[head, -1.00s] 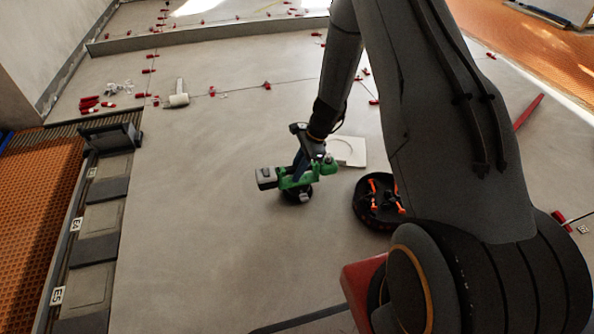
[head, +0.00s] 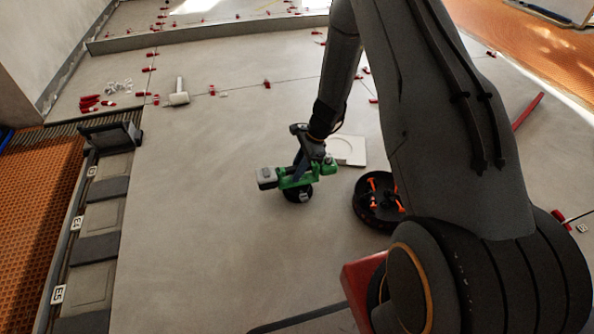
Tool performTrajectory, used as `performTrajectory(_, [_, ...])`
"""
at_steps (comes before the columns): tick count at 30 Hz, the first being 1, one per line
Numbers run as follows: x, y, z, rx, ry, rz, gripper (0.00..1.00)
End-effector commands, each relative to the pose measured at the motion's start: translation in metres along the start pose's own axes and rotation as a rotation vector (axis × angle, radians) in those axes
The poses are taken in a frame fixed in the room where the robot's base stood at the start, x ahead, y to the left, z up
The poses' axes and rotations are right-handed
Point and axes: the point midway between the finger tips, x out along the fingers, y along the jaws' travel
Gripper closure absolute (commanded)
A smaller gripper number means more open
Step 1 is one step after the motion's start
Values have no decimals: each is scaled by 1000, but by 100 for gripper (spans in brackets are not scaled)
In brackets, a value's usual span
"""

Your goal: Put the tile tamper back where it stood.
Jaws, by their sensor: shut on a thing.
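The tile tamper (head: 299,179) is a green tool with a grey block at its left end and a dark round foot below. My gripper (head: 302,166) is shut on its green body from above. The tamper is upright over the grey tiled floor, left of my arm. I cannot tell whether its foot touches the floor. A white square plate (head: 347,150) with a round recess lies just behind and to the right of it. My arm hides part of the floor to the right.
A black round tray (head: 363,212) with orange parts lies right of the tamper. Open floor spreads left of the tamper.

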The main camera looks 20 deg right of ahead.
Motion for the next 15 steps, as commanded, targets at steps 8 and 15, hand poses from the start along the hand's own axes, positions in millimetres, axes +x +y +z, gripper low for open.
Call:
performTrajectory(8, [2, -1, -1, 0, 0, -2, 100])
performTrajectory(15, [4, -1, -2, -1, 0, -2, 100])
